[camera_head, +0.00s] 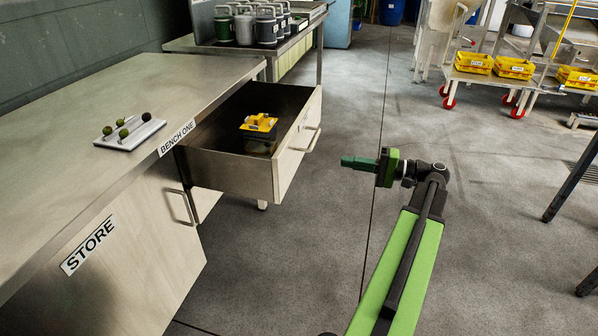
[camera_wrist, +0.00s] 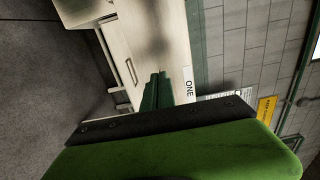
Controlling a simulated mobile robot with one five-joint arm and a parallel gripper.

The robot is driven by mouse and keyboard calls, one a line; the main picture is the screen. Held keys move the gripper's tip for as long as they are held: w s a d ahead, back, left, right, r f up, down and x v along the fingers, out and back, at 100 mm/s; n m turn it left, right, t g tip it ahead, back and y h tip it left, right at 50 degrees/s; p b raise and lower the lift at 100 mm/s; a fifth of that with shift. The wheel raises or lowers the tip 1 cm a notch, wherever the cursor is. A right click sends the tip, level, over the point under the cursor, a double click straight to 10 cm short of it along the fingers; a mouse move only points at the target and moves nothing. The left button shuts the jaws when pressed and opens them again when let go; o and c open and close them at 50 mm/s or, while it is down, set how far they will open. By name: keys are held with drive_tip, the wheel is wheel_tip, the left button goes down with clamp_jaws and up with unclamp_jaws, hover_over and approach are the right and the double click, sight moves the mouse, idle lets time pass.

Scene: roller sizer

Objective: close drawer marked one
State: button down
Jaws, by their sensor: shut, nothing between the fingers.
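The drawer (camera_head: 228,172) stands pulled out from the bench, below the sign "BENCH ONE" (camera_head: 177,137). Its pale front (camera_head: 291,160) carries a bar handle (camera_head: 313,138) and faces right. A dark container with a yellow top (camera_head: 259,130) sits inside. My gripper (camera_head: 345,161) is shut and empty, to the right of the drawer front and apart from it, pointing left. In the wrist view my gripper's green fingers (camera_wrist: 157,88) show before a pale panel with a bar handle (camera_wrist: 131,71). A label reading "ONE" (camera_wrist: 189,87) shows beside them; its surface is unclear.
A white tray with small round fruits (camera_head: 130,133) lies on the bench top (camera_head: 80,95). A cupboard door marked "STORE" (camera_head: 130,255) is below. Grey canisters (camera_head: 266,27) stand behind. Yellow crates (camera_head: 514,68) sit on a wheeled rack. The floor around my gripper is clear.

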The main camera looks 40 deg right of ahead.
sight(295, 153)
drive_tip(key=x, duration=1.3)
drive_tip(key=shift+w+r, duration=0.15)
drive_tip(key=shift+w, duration=0.05)
